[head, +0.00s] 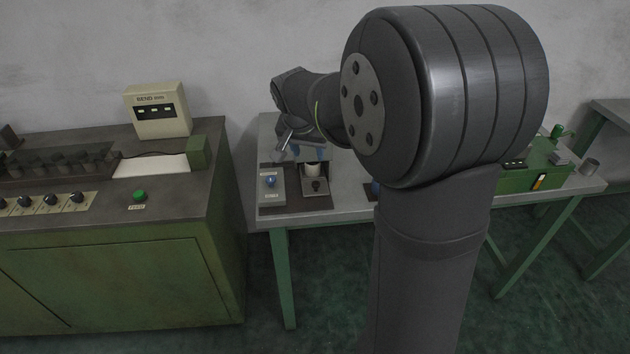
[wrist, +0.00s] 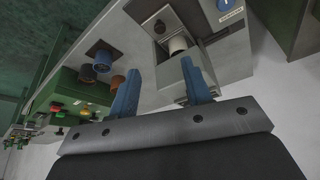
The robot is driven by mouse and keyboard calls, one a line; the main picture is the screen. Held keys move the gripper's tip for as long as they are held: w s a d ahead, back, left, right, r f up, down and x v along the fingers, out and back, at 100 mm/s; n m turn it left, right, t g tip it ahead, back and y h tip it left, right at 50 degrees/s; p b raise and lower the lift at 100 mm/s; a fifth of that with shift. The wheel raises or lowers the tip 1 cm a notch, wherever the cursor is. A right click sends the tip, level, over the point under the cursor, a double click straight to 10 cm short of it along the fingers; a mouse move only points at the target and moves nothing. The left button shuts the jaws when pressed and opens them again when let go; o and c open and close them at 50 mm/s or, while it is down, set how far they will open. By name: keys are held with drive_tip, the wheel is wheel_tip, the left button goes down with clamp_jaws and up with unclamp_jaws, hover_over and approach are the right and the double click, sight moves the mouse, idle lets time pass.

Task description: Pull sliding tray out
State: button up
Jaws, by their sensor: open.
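The sliding tray (head: 315,187) is a small grey tray with a dark knob on its front. It sits in a dark recess at the front of the bench fixture, with a white cylinder (head: 312,168) behind the knob. In the wrist view the tray (wrist: 148,12) is at the top centre, with its dark knob (wrist: 160,26) and the white cylinder (wrist: 178,43) beside it. My gripper (wrist: 160,66) has blue fingers spread apart with nothing between them. In the head view my gripper (head: 308,155) is partly hidden by my arm, above and behind the tray.
A green cabinet (head: 120,285) stands left of the bench. My arm hides the bench's middle.

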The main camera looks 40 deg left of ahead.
sight(316, 183)
drive_tip(key=x, duration=1.6)
drive_tip(key=shift+w+f, duration=0.1)
drive_tip(key=shift+f, duration=0.3)
clamp_jaws()
